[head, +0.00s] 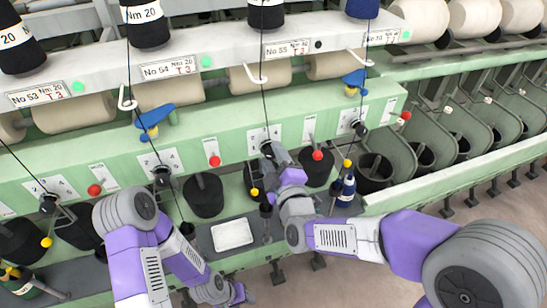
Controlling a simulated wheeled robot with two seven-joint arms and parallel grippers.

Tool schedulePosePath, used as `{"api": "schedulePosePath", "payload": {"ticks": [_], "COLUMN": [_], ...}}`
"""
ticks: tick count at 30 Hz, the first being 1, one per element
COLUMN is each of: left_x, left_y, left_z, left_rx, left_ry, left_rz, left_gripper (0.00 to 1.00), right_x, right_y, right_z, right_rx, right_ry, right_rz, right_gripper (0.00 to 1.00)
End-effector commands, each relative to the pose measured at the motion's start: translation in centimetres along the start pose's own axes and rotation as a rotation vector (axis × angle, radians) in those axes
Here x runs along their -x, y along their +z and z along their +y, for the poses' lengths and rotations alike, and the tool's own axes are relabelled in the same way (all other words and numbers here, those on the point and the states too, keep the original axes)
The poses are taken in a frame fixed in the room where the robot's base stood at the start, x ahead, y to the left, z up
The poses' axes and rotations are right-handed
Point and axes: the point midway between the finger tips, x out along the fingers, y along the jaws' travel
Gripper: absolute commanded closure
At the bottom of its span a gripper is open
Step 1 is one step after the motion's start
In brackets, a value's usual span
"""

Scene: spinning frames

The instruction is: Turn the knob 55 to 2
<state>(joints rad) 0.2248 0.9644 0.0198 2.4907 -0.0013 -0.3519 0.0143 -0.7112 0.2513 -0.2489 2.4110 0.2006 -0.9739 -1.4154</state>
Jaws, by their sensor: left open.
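The label No 55 (287,48) is on the white rail in the head view. Below it, the white dial plate (257,134) is on the green panel. Its knob is at the plate's lower edge, where my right gripper (268,152) covers it, so its setting cannot be read. My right gripper reaches up to the plate from below; whether its fingers are closed on the knob is too small to tell. My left gripper (240,294) is open, low at the bottom edge, well away from the panel.
Neighbouring dial knobs (162,173) and (360,127) sit on the same panel, with red buttons (215,161) between. Black spools (203,195) and a white tray (232,234) are below. A blue bottle-like bobbin (346,190) stands right of my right gripper. Black threads hang in front.

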Motion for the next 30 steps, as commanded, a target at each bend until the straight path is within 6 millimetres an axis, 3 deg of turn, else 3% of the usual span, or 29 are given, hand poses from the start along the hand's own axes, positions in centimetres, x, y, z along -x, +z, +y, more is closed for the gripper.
{"api": "schedulePosePath", "payload": {"ticks": [11, 17, 22, 30], "left_x": [0.0, 0.0, -1.5, -4.5], "left_y": [0.0, 0.0, -0.1, -0.2], "left_z": [0.0, 0.0, -0.6, -1.7], "left_rx": [0.0, 0.0, 0.0, 0.0], "left_ry": [0.0, 0.0, 0.0, 0.0], "left_rz": [0.0, 0.0, 0.0, 0.0], "left_gripper": [0.49, 0.49, 0.49, 0.49], "right_x": [0.1, 2.5, 5.1, 6.8], "right_y": [0.0, -0.1, 0.1, 0.2], "right_z": [0.1, 0.1, -0.1, -0.2], "right_rx": [-0.001, -0.002, -0.004, -0.001], "right_ry": [0.001, 0.001, 0.005, 0.006], "right_rz": [0.0, 0.002, 0.004, -0.002], "right_gripper": [0.41, 0.41, 0.41, 0.41]}}
